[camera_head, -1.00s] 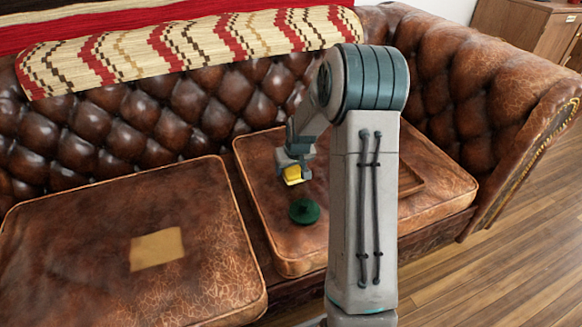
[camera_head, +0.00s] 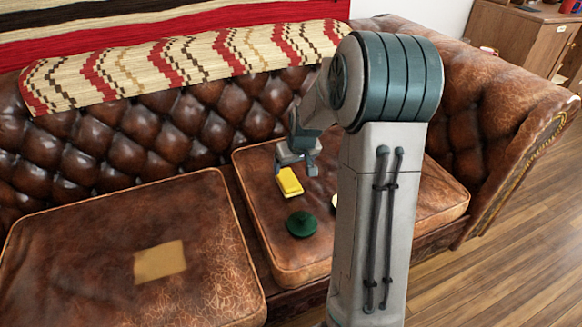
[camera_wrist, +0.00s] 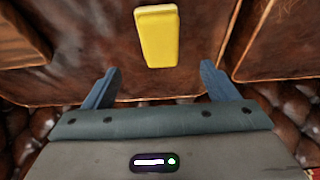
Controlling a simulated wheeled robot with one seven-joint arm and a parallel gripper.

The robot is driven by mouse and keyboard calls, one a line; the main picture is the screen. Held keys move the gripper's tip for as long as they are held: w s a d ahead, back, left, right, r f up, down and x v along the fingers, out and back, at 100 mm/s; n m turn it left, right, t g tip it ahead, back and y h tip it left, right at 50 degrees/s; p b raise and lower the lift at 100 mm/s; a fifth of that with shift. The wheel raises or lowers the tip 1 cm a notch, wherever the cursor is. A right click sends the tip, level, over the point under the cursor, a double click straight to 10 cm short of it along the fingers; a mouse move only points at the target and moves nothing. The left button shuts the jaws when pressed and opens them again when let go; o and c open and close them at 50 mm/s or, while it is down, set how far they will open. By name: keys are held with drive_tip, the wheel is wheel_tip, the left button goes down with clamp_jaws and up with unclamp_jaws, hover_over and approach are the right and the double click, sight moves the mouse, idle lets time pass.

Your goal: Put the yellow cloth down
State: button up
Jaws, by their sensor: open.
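The yellow cloth (camera_head: 289,182) looks like a small folded block and rests on the right seat cushion of the brown leather sofa. It also shows at the top middle of the wrist view (camera_wrist: 158,36). My gripper (camera_head: 298,170) is just above and behind the cloth in the head view. In the wrist view its two blue-grey fingers (camera_wrist: 160,70) are spread wide, with nothing held between them. The cloth lies ahead of the fingertips and apart from them.
A dark green round object (camera_head: 301,224) lies on the same cushion, in front of the cloth. A pale yellow thing (camera_head: 333,203) is mostly hidden behind my arm. A tan flat square (camera_head: 159,262) lies on the left cushion. The tufted sofa back (camera_head: 190,125) rises behind.

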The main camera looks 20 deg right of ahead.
drive_tip(key=s+a+r+g, duration=0.1)
drive_tip(key=s+a, duration=0.3)
drive_tip(key=s, duration=0.5)
drive_tip(key=s+a+r+g, duration=0.1)
drive_tip(key=s+a+r, duration=0.3)
drive_tip(key=s, duration=0.5)
drive_tip(key=s+a+r+g, duration=0.1)
drive_tip(key=s+a+r, duration=0.2)
drive_tip(key=s, duration=0.6)
drive_tip(key=shift+a, duration=0.8)
drive_tip(key=shift+r, duration=0.15)
wheel_tip(320, 180, up, 36)
drive_tip(key=t+p, duration=0.1)
drive_tip(key=p, duration=3.1)
drive_tip(key=shift+d+f+p, duration=0.2)
drive_tip(key=shift+f+p, duration=0.05)
drive_tip(key=shift+p, duration=0.1)
drive_tip(key=shift+o, duration=0.6)
